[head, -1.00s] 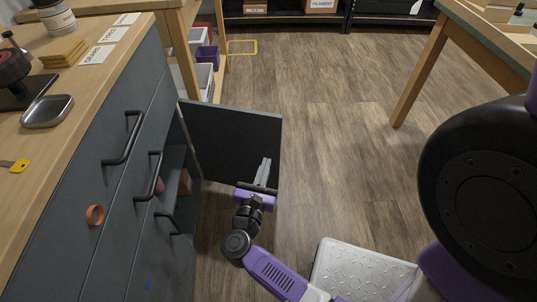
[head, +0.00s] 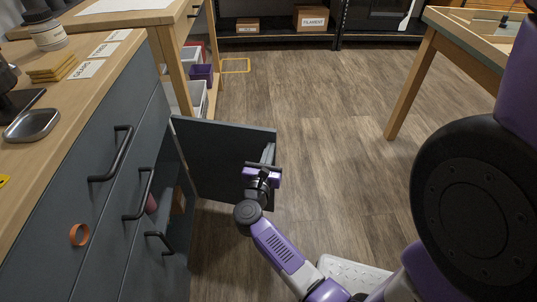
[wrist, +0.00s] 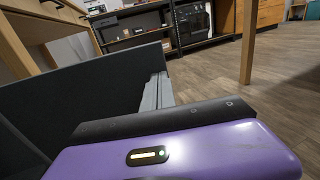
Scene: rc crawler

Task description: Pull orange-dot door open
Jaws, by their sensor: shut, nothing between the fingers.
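The grey door (head: 215,160) stands swung out from the far end of the cabinet front, its inner face toward me. No orange dot shows on this face; the outer face is hidden. My gripper (head: 268,153) is shut and empty, with its fingers at the inner face near the door's free edge. In the wrist view, the shut fingers (wrist: 155,92) overlap the right end of the dark door panel (wrist: 90,95). I cannot tell whether they touch it. An orange ring (head: 79,235) shows on the nearer cabinet front.
The cabinet (head: 95,225) with black bar handles runs along the left; its open compartment holds a reddish item (head: 151,203). A wooden-legged table (head: 410,85) stands at the right. A yellow floor outline (head: 235,65) lies beyond the door. The wooden floor between is clear.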

